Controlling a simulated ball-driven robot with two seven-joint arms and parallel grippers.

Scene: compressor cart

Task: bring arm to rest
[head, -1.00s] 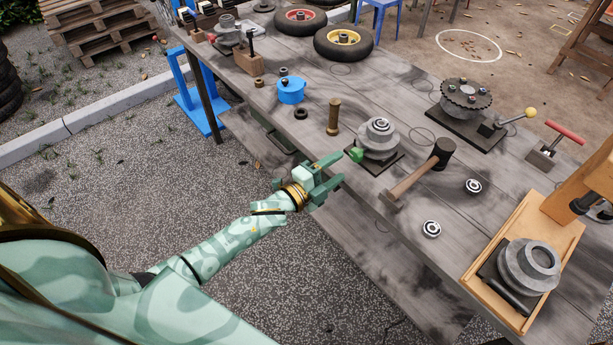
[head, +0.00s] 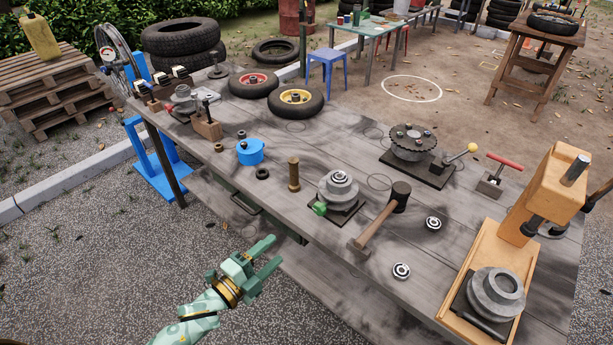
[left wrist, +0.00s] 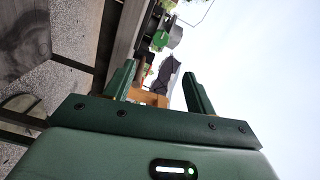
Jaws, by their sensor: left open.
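My left gripper (head: 262,262) is open and empty. In the head view it hangs in front of the workbench (head: 310,150), apart from its near edge, with its fingers pointing towards the bench. In the left wrist view both green fingers (left wrist: 160,88) stand apart with nothing between them. Past them show the bench edge, a small green part and pale sky. My right gripper is not in view.
The bench holds a grey pulley stack with a green part (head: 338,188), a mallet (head: 380,218), a brass cylinder (head: 293,174), a blue pot (head: 250,151), a wooden press (head: 545,195) and two wheels (head: 295,103). Gravel floor (head: 120,260) before the bench is clear.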

